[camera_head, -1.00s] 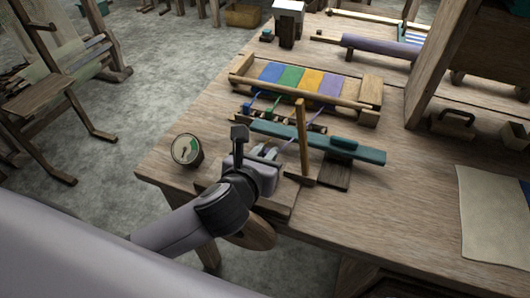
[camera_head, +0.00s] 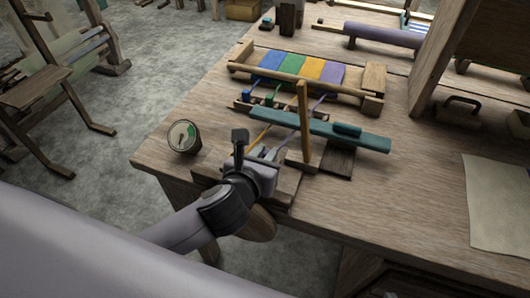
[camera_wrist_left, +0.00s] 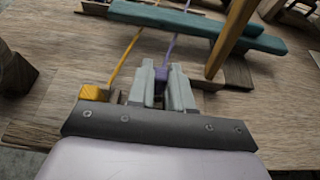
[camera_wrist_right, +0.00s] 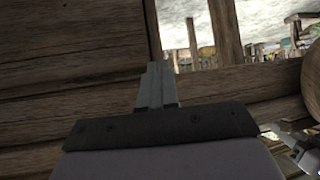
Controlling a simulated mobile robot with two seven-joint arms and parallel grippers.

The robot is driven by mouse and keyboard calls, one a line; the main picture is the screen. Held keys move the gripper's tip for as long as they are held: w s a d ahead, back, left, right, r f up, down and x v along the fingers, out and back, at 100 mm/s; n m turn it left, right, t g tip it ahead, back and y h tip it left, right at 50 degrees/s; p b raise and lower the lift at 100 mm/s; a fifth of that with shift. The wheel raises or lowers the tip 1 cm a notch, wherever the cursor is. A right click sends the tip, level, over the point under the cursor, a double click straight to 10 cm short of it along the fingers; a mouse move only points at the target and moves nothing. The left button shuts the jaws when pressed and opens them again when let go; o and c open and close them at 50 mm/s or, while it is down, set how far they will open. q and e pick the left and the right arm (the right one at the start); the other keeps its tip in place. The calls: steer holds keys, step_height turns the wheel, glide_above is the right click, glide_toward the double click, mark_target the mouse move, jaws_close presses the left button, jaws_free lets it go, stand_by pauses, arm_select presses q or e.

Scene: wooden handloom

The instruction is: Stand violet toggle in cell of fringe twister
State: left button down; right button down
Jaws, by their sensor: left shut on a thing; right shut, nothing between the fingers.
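My left gripper (camera_head: 268,155) is shut on the violet toggle (camera_wrist_left: 161,76), which shows between the fingertips in the left wrist view. Its violet cord runs up and away under the teal bar. The gripper is low over a wooden block (camera_head: 285,187) at the near table edge, which seems to be the fringe twister; its cells are mostly hidden by the gripper. A yellow toggle (camera_wrist_left: 95,92) with its yellow cord is just left of the fingers. The toggle's lower end is hidden, so contact with a cell cannot be told. My right gripper (camera_wrist_right: 157,70) is shut and empty.
A wooden post (camera_head: 304,125) and a teal bar (camera_head: 330,130) stand close right of and behind the left gripper. Blue (camera_head: 247,95) and green (camera_head: 269,100) toggles lie farther back. A round gauge (camera_head: 184,137) is at left. Table at right is clear near the cloth (camera_head: 497,205).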

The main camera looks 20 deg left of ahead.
arm_select(q)
steer(key=c, duration=1)
jaws_free()
steer(key=shift+o, duration=0.2)
steer(key=shift+s, duration=0.1)
steer(key=shift+v, duration=3.45)
